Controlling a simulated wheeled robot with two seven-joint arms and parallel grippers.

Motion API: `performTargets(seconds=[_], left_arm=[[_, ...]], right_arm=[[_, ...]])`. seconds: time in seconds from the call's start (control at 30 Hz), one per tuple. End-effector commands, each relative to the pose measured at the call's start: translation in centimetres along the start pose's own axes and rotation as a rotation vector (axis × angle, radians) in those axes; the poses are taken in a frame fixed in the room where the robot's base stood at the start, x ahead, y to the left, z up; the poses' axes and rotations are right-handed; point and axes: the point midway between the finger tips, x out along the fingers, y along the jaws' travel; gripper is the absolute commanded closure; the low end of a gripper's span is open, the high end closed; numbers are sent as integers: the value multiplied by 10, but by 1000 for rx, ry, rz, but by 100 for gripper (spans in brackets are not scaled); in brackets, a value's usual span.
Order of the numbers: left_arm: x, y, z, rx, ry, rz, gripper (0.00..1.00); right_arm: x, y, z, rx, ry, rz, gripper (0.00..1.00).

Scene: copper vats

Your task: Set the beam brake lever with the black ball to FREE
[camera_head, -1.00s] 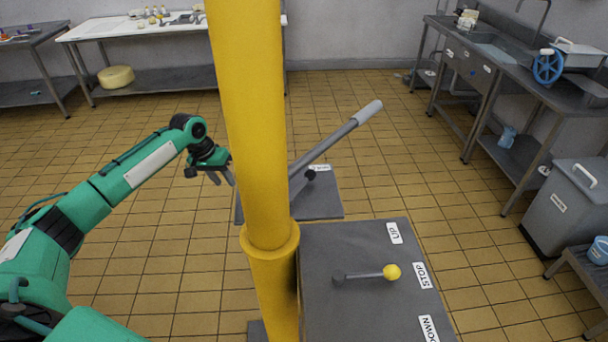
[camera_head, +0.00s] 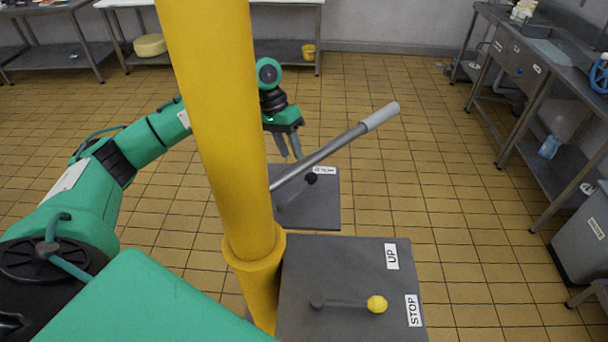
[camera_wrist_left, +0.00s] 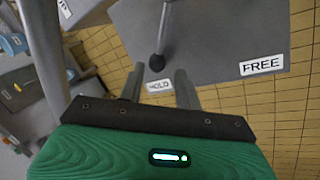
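The brake lever's black ball (camera_head: 311,179) sits at the far edge of a grey plate (camera_head: 318,212) behind the yellow post. In the left wrist view the black ball (camera_wrist_left: 157,62) is beside the HOLD label (camera_wrist_left: 159,86), with its thin rod running up out of frame. The FREE label (camera_wrist_left: 262,65) is on the same plate, farther right in that view. My left gripper (camera_head: 290,155) is above and beyond the ball, fingers pointing down, open and empty. In the left wrist view its fingertips (camera_wrist_left: 157,72) are apart, on either side of the ball; contact cannot be told.
The yellow post (camera_head: 215,120) stands in front of my left forearm. A long grey-handled lever (camera_head: 350,135) slants up right, close to the gripper. A nearer box with a yellow-ball lever (camera_head: 376,304) carries UP and STOP labels.

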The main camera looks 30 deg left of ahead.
Motion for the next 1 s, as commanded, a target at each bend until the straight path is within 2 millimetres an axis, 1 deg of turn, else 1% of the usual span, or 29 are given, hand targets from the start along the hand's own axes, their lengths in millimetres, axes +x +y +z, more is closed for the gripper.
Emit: performTargets(seconds=[0.03,0.07,0.17,0.23,0.3,0.4,0.5,0.67,0.9,0.97,1.0], left_arm=[[10,1,1,0,-4,1,66],[16,1,1,0,-4,0,66],[38,1,1,0,-4,1,66],[52,2,1,1,-3,1,66],[65,1,1,0,-3,1,66],[80,1,0,-1,-1,0,66],[90,1,0,0,-1,0,66],[98,0,0,0,1,-1,66],[99,0,0,0,2,-1,66],[98,0,0,0,2,-1,78],[98,0,0,0,2,-1,86]], right_arm=[[-6,-7,8,1,-11,-8,50],[-8,-11,10,1,-15,-12,50],[-13,-18,12,2,-17,-19,50],[-17,-18,6,1,-10,-19,50],[-19,-14,-5,1,3,-15,50],[-22,-8,-21,0,24,-9,50],[-24,-4,-26,1,32,-4,50],[-25,0,-20,2,23,-1,50],[-25,0,-5,1,4,-1,50],[-25,-1,-4,1,3,-1,50],[-25,-1,-4,1,3,-1,50]])
